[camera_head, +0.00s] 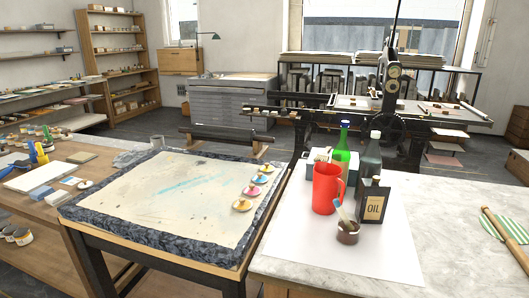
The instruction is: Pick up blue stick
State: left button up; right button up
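Neither of my grippers is in this head view. No thing is plainly a blue stick. A pale blue-grey, stick-like piece (344,211) leans at the small brown jar (347,233) on the white sheet.
A red jug (326,188), a green bottle (341,153) and a dark oil can (373,202) crowd around the jar on the right table. The stone slab (165,205) carries several small colored dishes along its right side. The white sheet's front (335,262) is clear.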

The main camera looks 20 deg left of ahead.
aim_at(31, 143)
jog(key=j, duration=0.95)
jog(key=j+u, duration=0.1)
jog(key=j, duration=0.85)
jog(key=i+j, duration=0.1)
jog(key=j, duration=0.85)
jog(key=j+u, duration=0.1)
jog(key=j, duration=0.85)
jog(key=i+j, duration=0.1)
jog(key=j, duration=0.85)
jog(key=i+j+u, duration=0.1)
jog(key=j, duration=0.85)
jog(key=i+j, duration=0.1)
jog(key=j, duration=0.85)
jog(key=i+j+u, duration=0.1)
jog(key=j, duration=0.8)
